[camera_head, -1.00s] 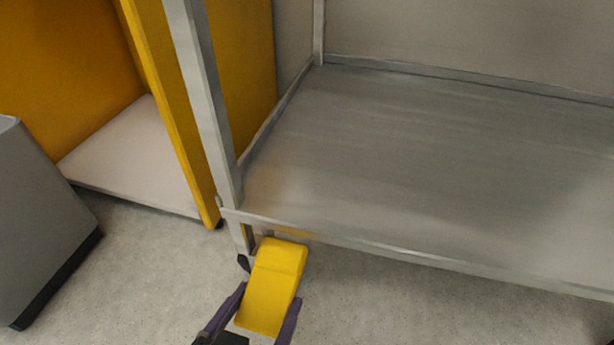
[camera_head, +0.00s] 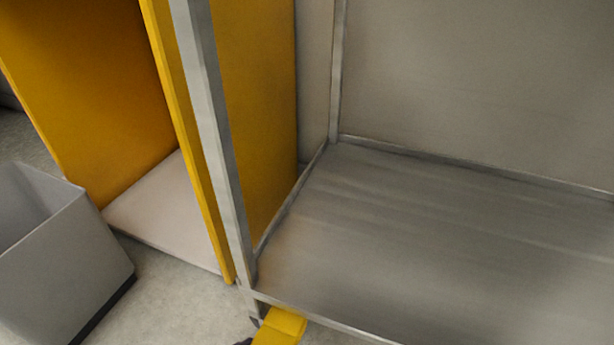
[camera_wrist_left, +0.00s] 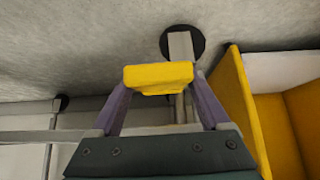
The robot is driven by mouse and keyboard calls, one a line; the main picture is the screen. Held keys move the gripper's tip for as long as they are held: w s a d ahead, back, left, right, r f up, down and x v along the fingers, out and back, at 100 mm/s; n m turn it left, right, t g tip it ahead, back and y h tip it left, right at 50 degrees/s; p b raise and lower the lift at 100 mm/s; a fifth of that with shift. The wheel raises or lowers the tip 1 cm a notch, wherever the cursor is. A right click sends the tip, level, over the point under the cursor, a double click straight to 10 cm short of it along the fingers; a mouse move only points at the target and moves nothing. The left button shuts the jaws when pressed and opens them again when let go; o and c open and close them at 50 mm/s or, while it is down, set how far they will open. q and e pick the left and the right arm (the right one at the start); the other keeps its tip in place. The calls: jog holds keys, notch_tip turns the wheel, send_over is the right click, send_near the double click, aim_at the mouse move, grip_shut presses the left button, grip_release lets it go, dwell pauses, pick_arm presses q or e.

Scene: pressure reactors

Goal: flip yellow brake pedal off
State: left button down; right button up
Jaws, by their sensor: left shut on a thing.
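The yellow brake pedal (camera_head: 281,328) shows at the bottom edge of the head view, at the foot of the metal rack's corner post. Its lower part is cut off by the frame. In the left wrist view the pedal (camera_wrist_left: 158,78) sits between the purple fingers of my left gripper (camera_wrist_left: 160,95). A finger is on each side of it, and the gripper is shut on it. My left gripper is out of the head view. My right gripper is in neither view.
A metal rack with a flat shelf (camera_head: 400,240) fills the right side. A yellow cabinet (camera_head: 105,90) stands behind its post (camera_head: 208,130). A grey open bin (camera_head: 70,270) stands at the left. Bare floor (camera_head: 180,310) lies between bin and rack.

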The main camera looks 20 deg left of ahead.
pick_arm(q)
jog(key=shift+w+r, duration=0.1)
dwell(0.3)
grip_release()
jog(key=p+v, duration=0.9)
jog(key=v, duration=0.1)
